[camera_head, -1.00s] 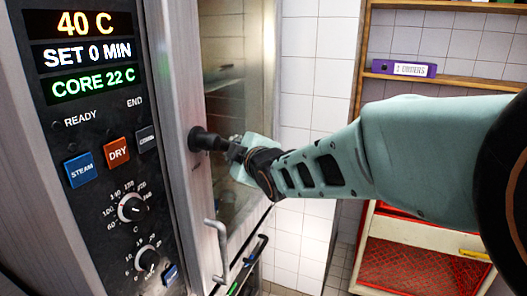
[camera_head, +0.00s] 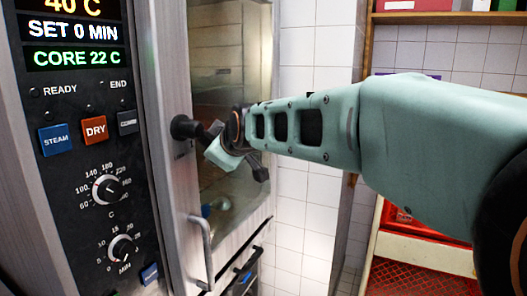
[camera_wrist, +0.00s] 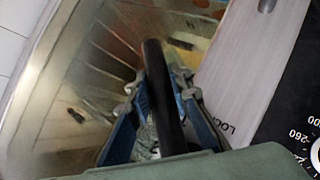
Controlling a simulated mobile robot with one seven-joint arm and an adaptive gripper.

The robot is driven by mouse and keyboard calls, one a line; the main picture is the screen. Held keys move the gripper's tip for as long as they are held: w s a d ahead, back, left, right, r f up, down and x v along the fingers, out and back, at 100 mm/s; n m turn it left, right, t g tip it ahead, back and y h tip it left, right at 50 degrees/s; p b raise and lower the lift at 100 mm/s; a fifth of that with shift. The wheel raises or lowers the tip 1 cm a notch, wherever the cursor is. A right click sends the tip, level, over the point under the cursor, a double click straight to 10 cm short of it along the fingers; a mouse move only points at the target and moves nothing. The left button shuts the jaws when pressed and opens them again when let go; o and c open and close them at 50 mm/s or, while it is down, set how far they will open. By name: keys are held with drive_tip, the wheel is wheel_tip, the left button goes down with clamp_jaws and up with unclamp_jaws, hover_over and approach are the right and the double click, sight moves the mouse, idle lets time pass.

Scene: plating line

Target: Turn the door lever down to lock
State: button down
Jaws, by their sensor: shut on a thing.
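The door lever (camera_head: 186,127) is black, with a round hub on the oven door's metal edge. Its arm runs right from the hub toward my gripper (camera_head: 232,152), which covers much of it in the head view. In the wrist view the lever's black bar (camera_wrist: 161,90) passes between the two blue fingers of my gripper (camera_wrist: 160,86). My gripper is shut on the bar. Part of a printed word, "LOC", shows on the pale metal door edge (camera_wrist: 232,90) beside the bar. I cannot tell the lever's exact angle.
The oven's control panel (camera_head: 88,178), with buttons, dials and a lit display, is left of the door. A metal pull handle (camera_head: 207,250) sits below the lever. The door's glass (camera_head: 222,90) is behind my gripper. A shelf and red cabinet (camera_head: 410,230) stand right.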

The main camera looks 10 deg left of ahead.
drive_tip(key=shift+s+a+f+m+g+p, duration=0.2)
drive_tip(key=shift+s+f+m+g+p, duration=0.1)
drive_tip(key=shift+s+f+m+g, duration=0.25)
drive_tip(key=shift+s+a+f+m+g+y+p, duration=0.3)
drive_tip(key=shift+s+a+m+g, duration=0.1)
drive_tip(key=shift+s+g, duration=0.5)
drive_tip(key=shift+s+a+f+m+g+y+p, duration=0.2)
drive_tip(key=shift+s+m+g, duration=0.25)
drive_tip(key=shift+s+g, duration=0.35)
drive_tip(key=shift+s+a+f+m+g+y+p, duration=0.2)
drive_tip(key=shift+s+a+m+g+p, duration=0.2)
drive_tip(key=shift+s+g, duration=0.5)
drive_tip(key=c, duration=1.7)
unclamp_jaws()
drive_tip(key=shift+c, duration=0.2)
drive_tip(key=shift+w, duration=0.1)
